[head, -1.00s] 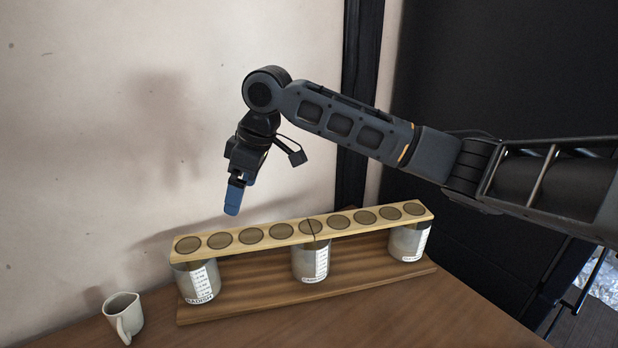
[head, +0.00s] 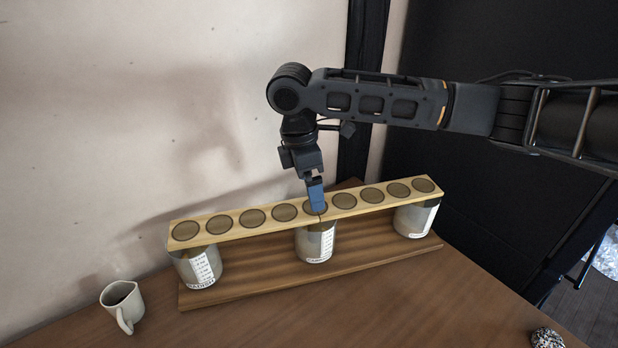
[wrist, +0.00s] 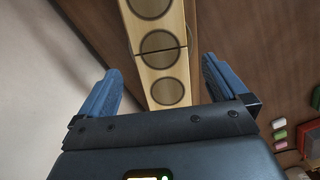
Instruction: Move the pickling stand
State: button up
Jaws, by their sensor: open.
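The pickling stand shows in the head view as a dark wooden base (head: 262,271) bearing labelled jars and a long pale top bar (head: 237,234) with a row of round discs. The left jar (head: 197,268), middle jar (head: 316,243) and right jar (head: 414,220) stand under the bar. My gripper (head: 317,208) points down at the bar's middle, above the middle jar. In the wrist view the open blue fingers (wrist: 160,88) lie on either side of the pale bar (wrist: 148,47), with gaps to it. Whether the fingertips touch the stand cannot be told.
A white mug (head: 122,305) stands on the table left of the stand. A speckled round object (head: 547,338) is at the lower right. The wall is close behind the stand. Small coloured blocks (wrist: 280,134) lie at the right in the wrist view.

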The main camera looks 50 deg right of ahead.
aim_at(315, 231)
jog(key=shift+s+d+f+p, duration=0.1)
jog(key=shift+d+f, duration=0.05)
jog(key=shift+f, duration=1)
jog(key=shift+s+d+f+p, duration=0.1)
jog(key=shift+f, duration=1)
jog(key=shift+s+d+f+p, duration=0.1)
jog(key=shift+d+f, duration=0.05)
jog(key=shift+f, duration=1)
jog(key=shift+c, duration=0.3)
jog(key=c, duration=1.8)
